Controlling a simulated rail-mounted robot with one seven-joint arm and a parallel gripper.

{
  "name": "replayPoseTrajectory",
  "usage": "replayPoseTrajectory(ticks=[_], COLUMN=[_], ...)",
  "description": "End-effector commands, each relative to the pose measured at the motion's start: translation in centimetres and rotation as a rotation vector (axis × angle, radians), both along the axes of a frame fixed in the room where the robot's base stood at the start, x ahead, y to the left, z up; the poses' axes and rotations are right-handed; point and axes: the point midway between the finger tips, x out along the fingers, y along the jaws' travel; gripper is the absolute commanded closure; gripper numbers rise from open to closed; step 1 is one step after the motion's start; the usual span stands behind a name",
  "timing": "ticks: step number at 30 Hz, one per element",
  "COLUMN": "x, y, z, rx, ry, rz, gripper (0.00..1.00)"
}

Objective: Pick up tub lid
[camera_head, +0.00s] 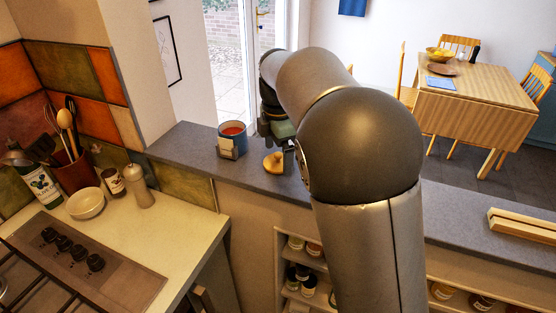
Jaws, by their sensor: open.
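A small tan, rounded piece with a raised knob (273,163) lies on the grey ledge (190,142), left of my arm. It may be the tub lid, but I cannot tell for sure. A blue tub or mug with a red inside (234,132) stands to its left, with a small pale card-like thing (228,148) at its front. My gripper (278,134) is open, just above and behind the tan piece and right of the blue tub. My arm hides much of the gripper and the ledge behind it. I see nothing held in the jaws.
A wooden block (522,226) lies on the ledge at the far right. Below the ledge are shelves with jars (300,272). A white bowl (85,203) and a pepper mill (138,186) stand on the left counter. The ledge left of the tub is clear.

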Motion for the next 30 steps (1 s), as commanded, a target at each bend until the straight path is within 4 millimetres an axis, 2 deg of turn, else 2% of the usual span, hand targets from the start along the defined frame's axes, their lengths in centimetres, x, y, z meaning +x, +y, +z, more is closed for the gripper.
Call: replayPoseTrajectory(ticks=[3,10,15,30], x=[-0.04,0.0,-0.01,0.03], y=[0.02,0.01,0.0,-0.02], z=[-0.9,-1.06,-1.04,-0.45], rx=[0.001,0.001,0.0,0.001], ry=[0.0,-0.002,-0.001,-0.002], rz=[-0.001,0.0,0.0,0.0], gripper=[0.05,0.05,0.53,0.54])
